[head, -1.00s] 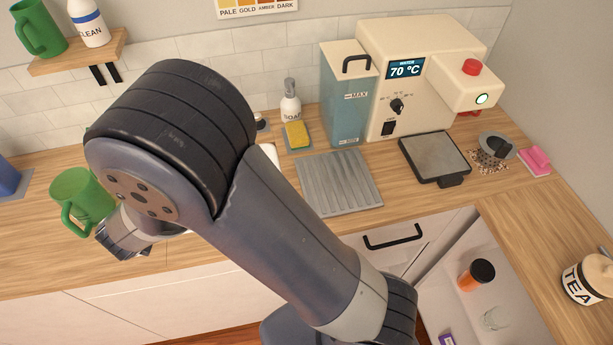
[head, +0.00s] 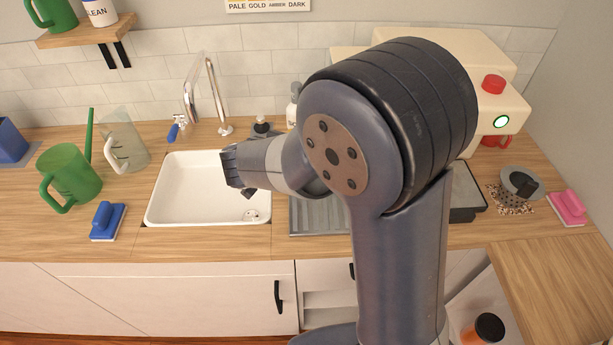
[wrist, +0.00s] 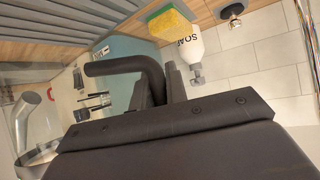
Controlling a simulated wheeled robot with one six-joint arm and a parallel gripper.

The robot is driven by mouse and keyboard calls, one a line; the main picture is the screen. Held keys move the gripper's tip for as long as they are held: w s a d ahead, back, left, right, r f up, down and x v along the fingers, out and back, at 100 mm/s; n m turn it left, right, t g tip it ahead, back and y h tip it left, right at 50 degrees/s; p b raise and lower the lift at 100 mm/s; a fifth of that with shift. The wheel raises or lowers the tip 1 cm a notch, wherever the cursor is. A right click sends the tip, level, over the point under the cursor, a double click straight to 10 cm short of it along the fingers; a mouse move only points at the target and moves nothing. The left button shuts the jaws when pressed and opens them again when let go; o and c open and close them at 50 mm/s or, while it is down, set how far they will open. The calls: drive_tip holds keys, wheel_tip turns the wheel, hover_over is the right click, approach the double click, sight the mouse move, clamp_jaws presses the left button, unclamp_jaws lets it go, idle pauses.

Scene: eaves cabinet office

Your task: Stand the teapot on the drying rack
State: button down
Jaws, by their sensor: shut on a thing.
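The drying rack (head: 312,218) is a grey ridged mat on the counter, right of the sink, partly covered by my arm in the head view. Its ridges also show at the top left of the wrist view (wrist: 60,22). My gripper (wrist: 165,85) is shut on a thick black looped handle, which I take as the teapot (wrist: 125,68). A shiny grey curved part shows at the left edge of the wrist view; I cannot tell surely whether it belongs to the teapot. The teapot's body is not clear in the head view, and my arm blocks much there.
The white sink (head: 170,195) and tap (head: 215,95) are left of the rack. The soap bottle (wrist: 187,45) and yellow sponge (wrist: 170,28) stand behind it, near the teal tank (wrist: 145,45). A green can (head: 68,178) and blue brush (head: 108,220) are at left.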

drive_tip(key=shift+f+b, duration=0.55)
drive_tip(key=shift+f, duration=2.5)
drive_tip(key=c, duration=1.4)
unclamp_jaws()
drive_tip(key=shift+f, duration=0.1)
drive_tip(key=shift+s+a+r, duration=0.15)
drive_tip(key=shift+r, duration=0.2)
drive_tip(key=p+v, duration=0.1)
drive_tip(key=v, duration=1)
drive_tip(key=shift+s, duration=0.25)
drive_tip(key=shift+a, duration=0.1)
